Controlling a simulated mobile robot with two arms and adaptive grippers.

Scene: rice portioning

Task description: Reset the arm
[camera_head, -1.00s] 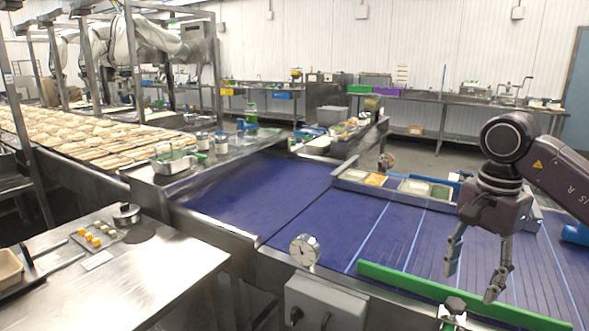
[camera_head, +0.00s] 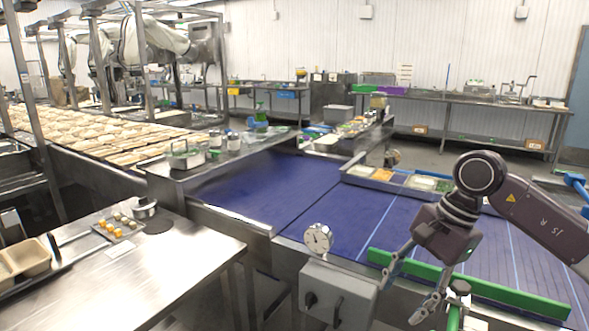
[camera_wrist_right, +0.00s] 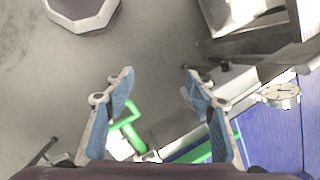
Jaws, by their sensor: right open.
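My right gripper (camera_head: 405,288) is at the lower right in the head view, over the near edge of the blue conveyor by the green guide rail (camera_head: 470,287). Its fingers are spread and nothing is between them. In the right wrist view the open fingers (camera_wrist_right: 158,85) point over the grey floor, with the green pipe (camera_wrist_right: 128,125) and the blue belt (camera_wrist_right: 265,140) beyond and beside them. My left gripper is not in view.
A steel table (camera_head: 150,265) with a small tray of yellow and brown pieces (camera_head: 120,227) is at lower left. Food pans (camera_head: 383,174) line the belt's far side.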

